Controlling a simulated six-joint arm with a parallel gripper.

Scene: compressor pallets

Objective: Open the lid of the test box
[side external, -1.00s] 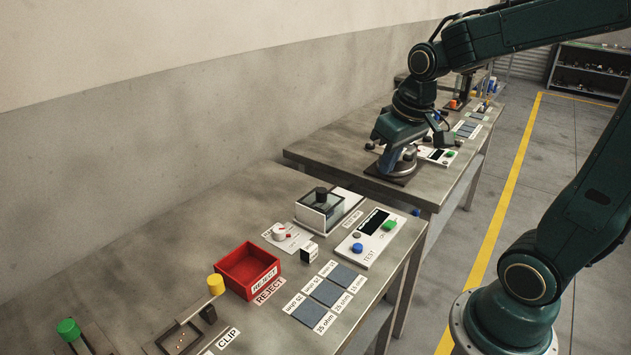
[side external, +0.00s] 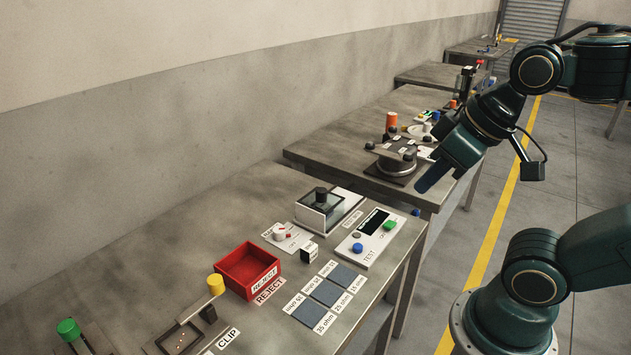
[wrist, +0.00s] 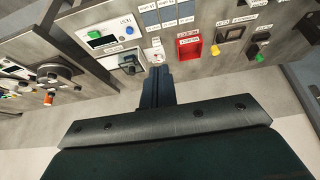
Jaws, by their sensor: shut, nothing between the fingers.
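The test box (side external: 317,221) is a small white box with a clear, dark-edged lid (side external: 333,211) that has a black knob (side external: 321,194) on top. The lid looks shut. In the wrist view the test box (wrist: 127,66) is left of the fingertips. My gripper (side external: 422,187) is in the air near the front corner of the second table, to the right of the box and apart from it. Its fingers (wrist: 158,71) are shut and empty.
A white tester panel (side external: 371,238) with a dark display, a dial (side external: 280,232) and a red reject bin (side external: 248,268) surround the box. Blue-grey pads (side external: 327,292) lie in front. The second table (side external: 330,155) holds a round fixture (side external: 397,165).

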